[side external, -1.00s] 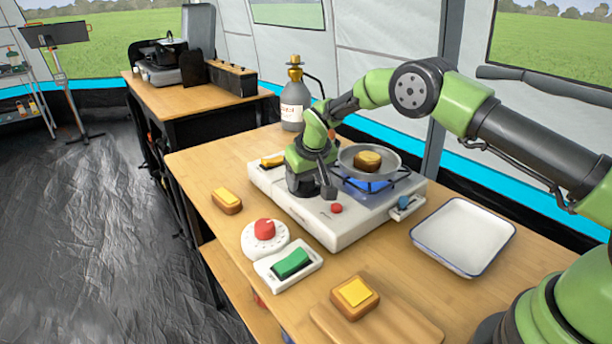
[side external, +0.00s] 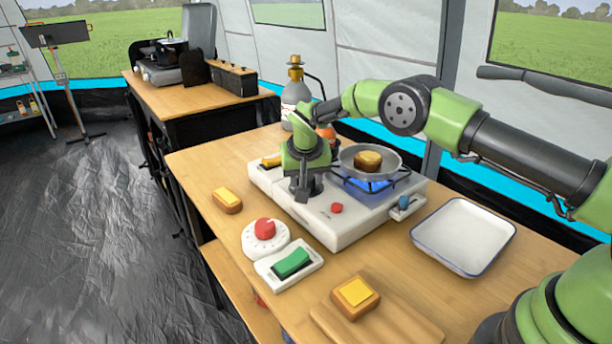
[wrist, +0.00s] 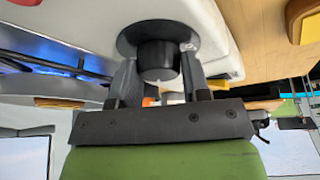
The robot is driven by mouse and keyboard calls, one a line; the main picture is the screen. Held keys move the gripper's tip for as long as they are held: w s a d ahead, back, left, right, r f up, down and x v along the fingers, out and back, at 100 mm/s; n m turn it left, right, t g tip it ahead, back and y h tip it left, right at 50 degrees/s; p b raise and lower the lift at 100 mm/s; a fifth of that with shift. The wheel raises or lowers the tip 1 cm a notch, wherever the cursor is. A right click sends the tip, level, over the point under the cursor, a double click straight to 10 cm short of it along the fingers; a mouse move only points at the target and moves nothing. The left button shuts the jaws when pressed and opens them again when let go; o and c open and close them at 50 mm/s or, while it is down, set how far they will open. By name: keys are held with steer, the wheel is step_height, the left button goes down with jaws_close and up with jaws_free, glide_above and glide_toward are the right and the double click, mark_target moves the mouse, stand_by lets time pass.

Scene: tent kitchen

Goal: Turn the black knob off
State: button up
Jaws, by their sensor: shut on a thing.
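The black knob (wrist: 158,58) is on the white stove's front face in the wrist view, with a dark round collar around its base. My gripper (wrist: 160,80) has one finger on each side of it and is shut on it. In the side view my gripper (side external: 302,192) is at the front of the white stove (side external: 340,228) and hides the knob. A blue flame (side external: 372,184) burns under the grey pan (side external: 386,165), which holds a piece of browned food (side external: 368,161). The flame also glows in the wrist view (wrist: 40,68).
A red button (side external: 336,208) is on the stove's front. A timer with a red dial (side external: 265,229) and a green switch (side external: 292,262) stand before it. A white tray (side external: 463,236) is at right. Bread pieces with yellow tops (side external: 227,200) (side external: 355,294) lie on the table. A gas bottle (side external: 295,100) stands behind.

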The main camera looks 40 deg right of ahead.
steer(key=shift+d+m+g+h, duration=0.1)
steer(key=shift+m+g+h, duration=0.3)
steer(key=shift+m, duration=1.4)
steer(key=o, duration=0.9)
steer(key=shift+r, duration=0.1)
steer(key=v, duration=0.9)
steer(key=shift+a+r, duration=0.25)
steer(key=shift+r, duration=0.1)
